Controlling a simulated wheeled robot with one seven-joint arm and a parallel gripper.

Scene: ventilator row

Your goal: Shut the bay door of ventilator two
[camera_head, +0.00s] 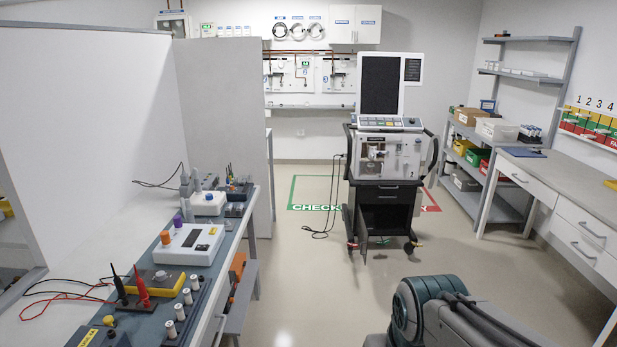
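One ventilator (391,157) stands on a dark wheeled cart (388,193) in the middle of the room, with a dark screen (380,85) above it. Low in the cart a dark compartment (392,216) stands open. A dark door panel (361,232) seems to hang swung out toward me at its left edge. My gripper is out of view; only part of my arm shows at the bottom right, well short of the cart.
A bench (205,275) with test devices and leads runs along the left, beside a grey partition (224,110). A counter with drawers (560,200) and shelves (500,145) line the right. The floor (300,265) between me and the cart is clear. A black cable (329,215) hangs left of the cart.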

